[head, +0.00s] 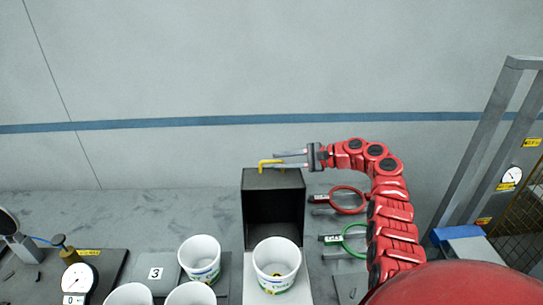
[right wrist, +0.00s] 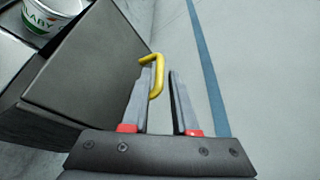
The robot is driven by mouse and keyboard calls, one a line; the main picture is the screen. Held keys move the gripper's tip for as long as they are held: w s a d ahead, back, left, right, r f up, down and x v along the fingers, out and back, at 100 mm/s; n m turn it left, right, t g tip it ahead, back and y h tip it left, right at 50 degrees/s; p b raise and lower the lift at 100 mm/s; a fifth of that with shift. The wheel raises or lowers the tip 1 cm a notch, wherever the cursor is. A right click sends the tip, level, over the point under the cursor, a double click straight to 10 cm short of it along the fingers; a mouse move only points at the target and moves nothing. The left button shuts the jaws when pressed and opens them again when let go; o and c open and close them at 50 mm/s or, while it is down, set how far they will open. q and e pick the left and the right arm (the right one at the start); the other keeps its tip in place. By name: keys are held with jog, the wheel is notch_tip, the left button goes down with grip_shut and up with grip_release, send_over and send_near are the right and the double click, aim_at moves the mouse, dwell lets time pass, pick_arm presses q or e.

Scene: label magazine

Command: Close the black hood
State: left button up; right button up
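The black hood (head: 274,182) is a box standing on the bench, with its front open toward me and its inside dark. A yellow handle (head: 268,162) sits on its top. My right gripper (head: 280,158) is at the handle, with its two fingers apart. In the right wrist view, the yellow handle (right wrist: 157,62) overlaps the left finger's tip, and the right finger stands clear of it. I cannot tell whether the finger touches the handle. A white tub (head: 277,267) stands upright just in front of the hood's opening. My left gripper is not in view.
Several more white tubs (head: 199,259) stand to the left, near a plate marked 3 (head: 156,274). A red ring tool (head: 347,199) and a green ring tool (head: 351,239) lie right of the hood. A gauge (head: 79,279) sits at the left. The wall is behind.

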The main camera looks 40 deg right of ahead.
aim_at(277, 161)
jog(key=shift+p+x, duration=0.4)
jog(key=shift+x, duration=1.4)
grip_shut()
